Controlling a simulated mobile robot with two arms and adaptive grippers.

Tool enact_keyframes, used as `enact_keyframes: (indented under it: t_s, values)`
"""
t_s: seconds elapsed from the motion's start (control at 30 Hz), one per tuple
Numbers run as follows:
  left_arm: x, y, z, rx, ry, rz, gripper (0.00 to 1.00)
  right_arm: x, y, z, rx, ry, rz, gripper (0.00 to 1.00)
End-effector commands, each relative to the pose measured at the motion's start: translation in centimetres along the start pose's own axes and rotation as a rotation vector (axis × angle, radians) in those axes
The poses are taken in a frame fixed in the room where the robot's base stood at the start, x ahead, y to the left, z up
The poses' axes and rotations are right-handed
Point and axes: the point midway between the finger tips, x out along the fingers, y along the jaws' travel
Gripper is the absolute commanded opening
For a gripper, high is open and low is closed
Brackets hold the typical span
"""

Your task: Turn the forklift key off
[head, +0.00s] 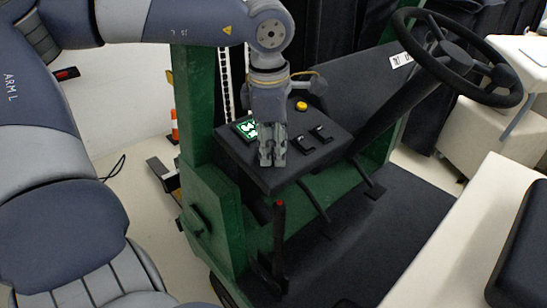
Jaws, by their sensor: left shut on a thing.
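My left gripper (272,160) points down at the black dash panel (283,178) of the green forklift (197,110). Its fingers are close together and shut on the forklift key at the panel. The key itself is hidden by the fingers, so I cannot tell which way it is turned. A green-lit display (246,128) sits just left of the fingers. My right gripper is out of view.
Black switches (312,140) and a yellow button (301,106) sit right of my gripper. The steering wheel (510,88) stands at the upper right. A red-tipped lever (279,222) rises below the panel. An orange cone (174,125) stands behind at left.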

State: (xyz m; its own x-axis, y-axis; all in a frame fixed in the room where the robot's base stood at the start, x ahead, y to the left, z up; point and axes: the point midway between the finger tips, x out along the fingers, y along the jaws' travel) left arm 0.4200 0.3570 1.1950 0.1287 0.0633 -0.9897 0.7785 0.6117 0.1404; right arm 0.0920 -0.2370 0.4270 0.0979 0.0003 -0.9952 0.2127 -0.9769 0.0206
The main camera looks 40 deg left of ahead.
Motion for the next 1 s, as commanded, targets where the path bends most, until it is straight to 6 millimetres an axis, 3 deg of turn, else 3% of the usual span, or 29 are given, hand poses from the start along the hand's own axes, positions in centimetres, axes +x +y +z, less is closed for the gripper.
enact_keyframes:
  t_s: [0.03, 0.4, 0.7, 1.0]
  values:
    - [0.5, 0.1, 0.1, -0.041, -0.003, 0.021, 0.01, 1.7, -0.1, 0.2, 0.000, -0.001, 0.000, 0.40]
    - [0.3, 0.1, 0.1, -0.387, -0.005, 0.084, 0.01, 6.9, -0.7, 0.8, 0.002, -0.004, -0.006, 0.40]
    - [0.1, 0.1, 0.1, -0.624, -0.005, 0.126, 0.01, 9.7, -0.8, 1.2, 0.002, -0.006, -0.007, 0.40]
    - [-0.2, 0.1, 0.1, -0.766, -0.007, 0.151, 0.01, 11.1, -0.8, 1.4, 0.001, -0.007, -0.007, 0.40]
